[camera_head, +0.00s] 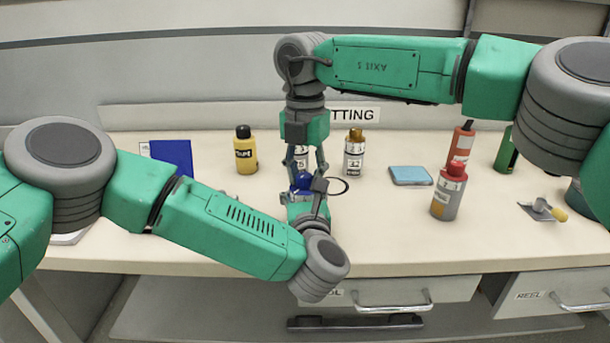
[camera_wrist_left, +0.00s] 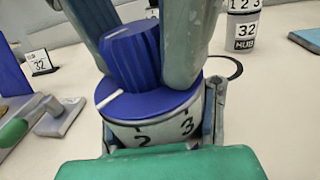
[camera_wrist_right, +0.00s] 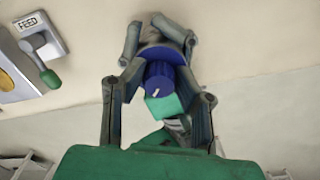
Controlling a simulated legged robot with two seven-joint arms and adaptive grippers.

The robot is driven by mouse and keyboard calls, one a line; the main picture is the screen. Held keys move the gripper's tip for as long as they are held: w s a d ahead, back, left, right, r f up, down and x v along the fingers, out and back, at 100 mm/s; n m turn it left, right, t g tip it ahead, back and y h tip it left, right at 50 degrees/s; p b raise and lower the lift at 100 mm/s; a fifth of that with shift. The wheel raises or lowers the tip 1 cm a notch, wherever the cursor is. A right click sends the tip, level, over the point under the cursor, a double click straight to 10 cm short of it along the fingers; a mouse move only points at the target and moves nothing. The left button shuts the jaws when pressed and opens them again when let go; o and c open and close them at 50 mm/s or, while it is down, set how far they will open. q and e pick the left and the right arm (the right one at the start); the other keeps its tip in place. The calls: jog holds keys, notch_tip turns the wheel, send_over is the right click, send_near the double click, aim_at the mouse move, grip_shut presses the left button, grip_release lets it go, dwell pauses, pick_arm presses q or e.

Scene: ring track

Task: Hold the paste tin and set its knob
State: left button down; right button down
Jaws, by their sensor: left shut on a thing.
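The paste tin (camera_wrist_left: 150,132) is a pale round tin with black numerals 2 and 3. On it sit a blue collar (camera_wrist_left: 125,103) with a white line and a ribbed blue knob (camera_wrist_left: 133,55) with a white mark. The knob also shows in the head view (camera_head: 302,181) and the right wrist view (camera_wrist_right: 158,78). My left gripper (camera_wrist_left: 162,122) is shut on the tin's sides and holds it above the bench. My right gripper (camera_head: 305,172) points down from above, a finger on each side of the knob; whether they press on it is unclear.
On the bench (camera_head: 390,240) stand a yellow bottle (camera_head: 246,152), a numbered tin with a golden top (camera_head: 354,155), a red-capped grey bottle (camera_head: 449,193) and a blue pad (camera_head: 410,175). A small scoop (camera_head: 543,210) lies right. Drawers (camera_head: 400,295) line the bench front.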

aim_at(304, 174)
jog(key=shift+n, duration=0.3)
jog(key=n, duration=0.3)
jog(key=shift+a+r, duration=0.1)
jog(key=shift+n, duration=2)
jog(key=c, duration=1.3)
grip_release()
jog(key=shift+o, duration=0.2)
notch_tip(304, 174, up, 12)
jog(key=shift+w, duration=0.1)
